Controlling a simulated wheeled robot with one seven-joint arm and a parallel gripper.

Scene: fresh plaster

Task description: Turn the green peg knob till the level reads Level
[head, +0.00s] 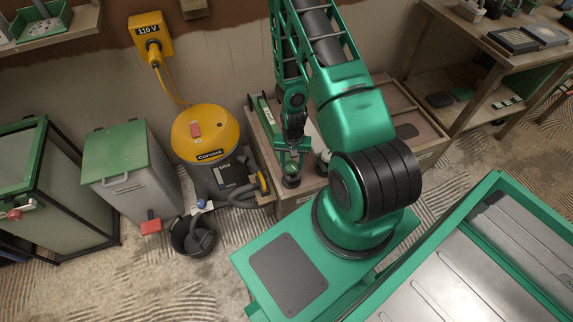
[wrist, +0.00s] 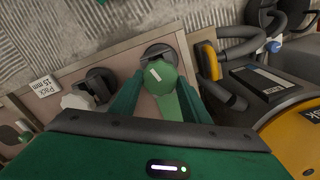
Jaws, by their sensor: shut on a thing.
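The green peg knob (wrist: 160,76) has a pale line on its top and sits on a dark round base on the bench board. My gripper (wrist: 160,98) is shut on it, one finger on each side in the wrist view. In the head view my gripper (head: 291,150) reaches down to the green knob (head: 291,169), which it partly hides. A green bar with a pale plate (head: 267,116), possibly the level, stands at the bench's left side; its reading is too small to tell.
A white knob (wrist: 78,98) stands beside the green one, near a "Pack 15 mm" label (wrist: 43,86). A yellow and black vacuum (head: 207,150) and its hose crowd the bench's left side. A black bucket (head: 194,236) stands on the floor.

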